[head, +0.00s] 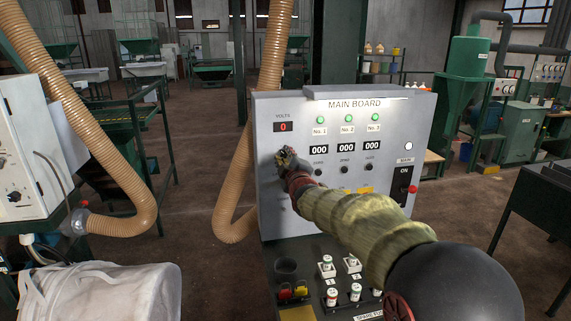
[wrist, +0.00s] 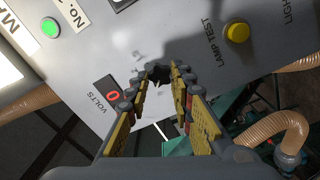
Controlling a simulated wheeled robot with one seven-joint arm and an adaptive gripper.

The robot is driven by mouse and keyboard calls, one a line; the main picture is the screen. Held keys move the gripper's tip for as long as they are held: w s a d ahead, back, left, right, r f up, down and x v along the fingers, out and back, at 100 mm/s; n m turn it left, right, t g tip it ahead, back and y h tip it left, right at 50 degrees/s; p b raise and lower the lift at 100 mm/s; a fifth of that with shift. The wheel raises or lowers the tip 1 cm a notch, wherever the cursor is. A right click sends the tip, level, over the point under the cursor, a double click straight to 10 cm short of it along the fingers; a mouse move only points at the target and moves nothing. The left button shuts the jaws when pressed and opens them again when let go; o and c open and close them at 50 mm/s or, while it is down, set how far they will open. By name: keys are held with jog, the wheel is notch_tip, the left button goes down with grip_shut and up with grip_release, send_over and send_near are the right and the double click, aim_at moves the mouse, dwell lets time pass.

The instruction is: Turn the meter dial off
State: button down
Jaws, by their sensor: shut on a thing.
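The grey main board (head: 270,215) stands upright in the middle of the head view. The volts display (head: 283,127) reads a red 0 at its upper left and also shows in the wrist view (wrist: 112,93). My gripper (head: 287,160) is at the left part of the panel, below that display. In the wrist view my two yellow-padded fingers (wrist: 160,77) reach to the panel, with their tips closed around the dark meter dial. The dial is mostly hidden by the fingertips, so its pointer position cannot be read.
The panel also has green lamps (head: 348,118), counter displays (head: 345,149), a main switch (head: 404,183) and a yellow lamp-test button (wrist: 237,33). A ribbed hose (head: 238,205) hangs beside the panel's left edge. A white bag (head: 105,290) lies at the lower left.

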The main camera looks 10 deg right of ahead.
jog(key=shift+n+b, duration=0.65)
jog(key=shift+n, duration=0.65)
jog(key=c, duration=1.5)
grip_release()
jog(key=shift+c, duration=0.2)
jog(key=s, duration=1.2)
